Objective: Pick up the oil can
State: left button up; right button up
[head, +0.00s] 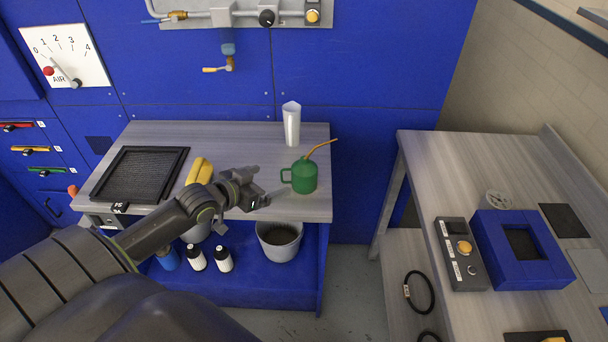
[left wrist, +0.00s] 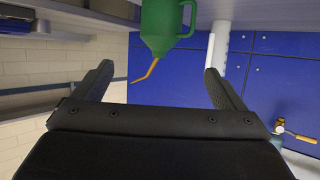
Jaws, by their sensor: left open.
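The green oil can (head: 304,177) with a thin yellow spout stands upright near the front right of the grey workbench. Its handle is on the left side, toward my left gripper (head: 259,188). The gripper is open and empty, just left of the can and apart from it. In the left wrist view, which is upside down, the can (left wrist: 163,25) hangs at the top, beyond the open fingers (left wrist: 158,70), with its handle to the right. Nothing is between the fingers. My right gripper is not in view.
A clear-white cylinder (head: 291,124) stands behind the can. Yellow rolled items (head: 199,171) and a black mesh tray (head: 140,175) lie to the left. Below, a bucket (head: 280,241) and bottles stand on the blue shelf. A second table (head: 420,165) is on the right.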

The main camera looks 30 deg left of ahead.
aim_at(297, 171)
pick_arm(q)
jog(key=x, duration=1.5)
jog(key=shift+a+f, duration=0.15)
jog(key=shift+s, duration=0.1)
jog(key=c, duration=1.3)
